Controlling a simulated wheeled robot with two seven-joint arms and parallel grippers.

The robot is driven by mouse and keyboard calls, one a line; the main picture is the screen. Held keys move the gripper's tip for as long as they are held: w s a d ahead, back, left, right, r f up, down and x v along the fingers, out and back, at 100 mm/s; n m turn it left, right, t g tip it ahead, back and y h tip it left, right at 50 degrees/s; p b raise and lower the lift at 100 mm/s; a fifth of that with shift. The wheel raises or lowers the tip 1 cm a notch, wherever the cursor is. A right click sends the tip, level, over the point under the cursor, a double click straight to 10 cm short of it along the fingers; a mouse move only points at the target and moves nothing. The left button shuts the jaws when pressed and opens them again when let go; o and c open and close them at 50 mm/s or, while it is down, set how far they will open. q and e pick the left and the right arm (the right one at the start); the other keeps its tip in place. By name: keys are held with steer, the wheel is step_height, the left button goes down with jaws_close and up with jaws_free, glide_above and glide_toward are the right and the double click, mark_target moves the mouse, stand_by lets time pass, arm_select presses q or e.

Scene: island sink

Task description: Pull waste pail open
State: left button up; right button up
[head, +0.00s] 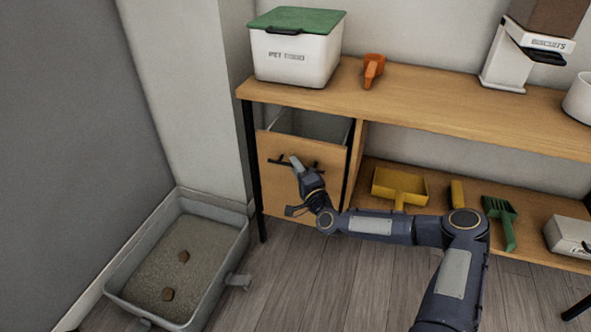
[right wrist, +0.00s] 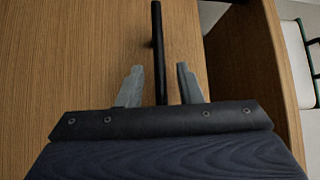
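The waste pail front (head: 281,190) is a wooden panel under the left end of the bench. A pale grey inside (head: 310,123) shows above and behind its top edge. Its black bar handle (head: 274,161) crosses the upper part of the panel; my gripper hides part of it. In the right wrist view the handle (right wrist: 158,35) runs between the two fingers. My right gripper (head: 295,161) is at the handle. Its fingers (right wrist: 160,80) are open, one on each side of the bar, with visible gaps. My left gripper is not in view.
A grey litter box (head: 205,225) stands on the floor at left, with a grey piece at its right side. Floor before the panel is clear.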

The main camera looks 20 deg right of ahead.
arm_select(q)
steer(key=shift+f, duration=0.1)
arm_select(e)
steer(key=shift+w+a+r, duration=0.1)
steer(key=shift+w, duration=0.25)
jaws_close()
